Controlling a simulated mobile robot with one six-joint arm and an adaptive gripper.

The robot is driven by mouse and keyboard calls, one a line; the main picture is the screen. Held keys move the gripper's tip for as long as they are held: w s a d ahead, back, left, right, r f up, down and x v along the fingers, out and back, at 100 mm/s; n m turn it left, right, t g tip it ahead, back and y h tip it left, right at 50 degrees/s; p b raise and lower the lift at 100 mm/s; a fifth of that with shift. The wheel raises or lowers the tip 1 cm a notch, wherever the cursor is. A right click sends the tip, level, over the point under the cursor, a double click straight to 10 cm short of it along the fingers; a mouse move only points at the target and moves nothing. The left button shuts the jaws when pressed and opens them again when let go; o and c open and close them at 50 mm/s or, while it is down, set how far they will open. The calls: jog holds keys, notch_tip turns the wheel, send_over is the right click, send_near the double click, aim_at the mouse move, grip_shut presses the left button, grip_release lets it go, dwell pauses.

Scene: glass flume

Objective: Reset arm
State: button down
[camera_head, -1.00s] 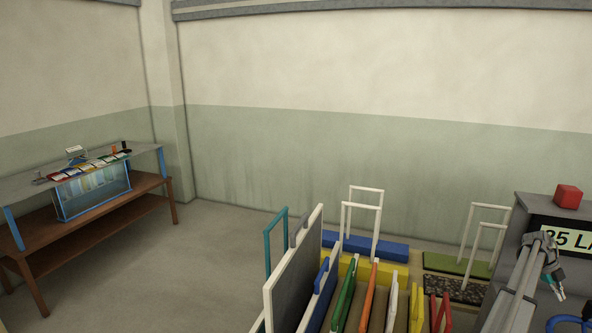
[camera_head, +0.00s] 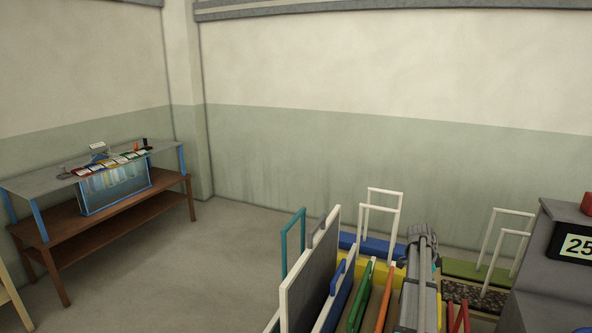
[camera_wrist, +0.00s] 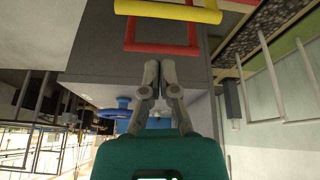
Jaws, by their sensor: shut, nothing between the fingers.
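My gripper (camera_wrist: 159,68) shows in the wrist view with its two grey fingers close together and nothing between them. Its teal body fills the bottom of that view. In the head view my arm rises at the lower right, in front of the rack of coloured panels, and its upper end is over them; the fingers cannot be made out there. In the wrist view a red handle (camera_wrist: 161,49) and a yellow bar (camera_wrist: 168,9) lie beyond the fingertips, apparently apart from them.
Upright panels with handles, among them a white-edged grey panel (camera_head: 309,272), stand close left of my arm. A wooden table (camera_head: 108,223) with a glass flume (camera_head: 116,187) stands far left. The floor between is clear.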

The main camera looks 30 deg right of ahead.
jog(key=w+a+n+t, duration=0.1)
jog(key=w+a+n, duration=0.3)
jog(key=a, duration=0.7)
jog(key=w+a+f+n+t, duration=0.1)
jog(key=w+a+n, duration=0.3)
jog(key=a, duration=0.7)
jog(key=w+a+n, duration=0.3)
jog(key=a+n, duration=0.2)
jog(key=a, duration=0.6)
jog(key=s+a+n+y, duration=0.1)
jog(key=s+a+n, duration=0.2)
jog(key=a, duration=1.2)
jog(key=s+a+n+t+y, duration=0.1)
jog(key=s+a+n+y, duration=0.1)
jog(key=a+n, duration=0.8)
jog(key=s+a, duration=0.1)
jog(key=a, duration=0.4)
jog(key=shift+a+f+n, duration=0.25)
jog(key=shift+a+n, duration=0.05)
jog(key=shift+a, duration=0.1)
jog(key=shift+d, duration=0.1)
